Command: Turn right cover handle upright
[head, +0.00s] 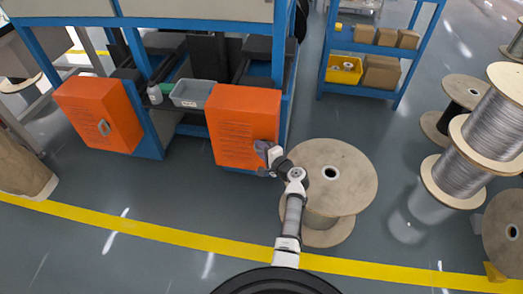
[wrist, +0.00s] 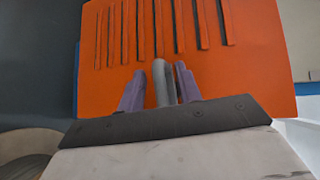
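The right orange cover (head: 238,118) is on the front of the blue-framed machine. It fills most of the wrist view (wrist: 240,70), with a row of dark slots. Its grey handle (wrist: 162,82) shows between the two purple fingers of my gripper (wrist: 160,88). The handle looks lengthwise along the fingers in that view, and its exact tilt is hard to tell. Orange shows in a narrow gap between the left finger and the handle; the right finger is very near it. In the head view my gripper (head: 266,152) is at the cover's lower right and hides the handle.
A left orange cover (head: 98,110) has its own grey handle (head: 104,128). A grey bin (head: 192,93) sits between the covers. A large wooden spool (head: 340,180) stands close by my arm on the right. A blue shelf (head: 372,50) is behind. Floor by the yellow line (head: 150,232) is clear.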

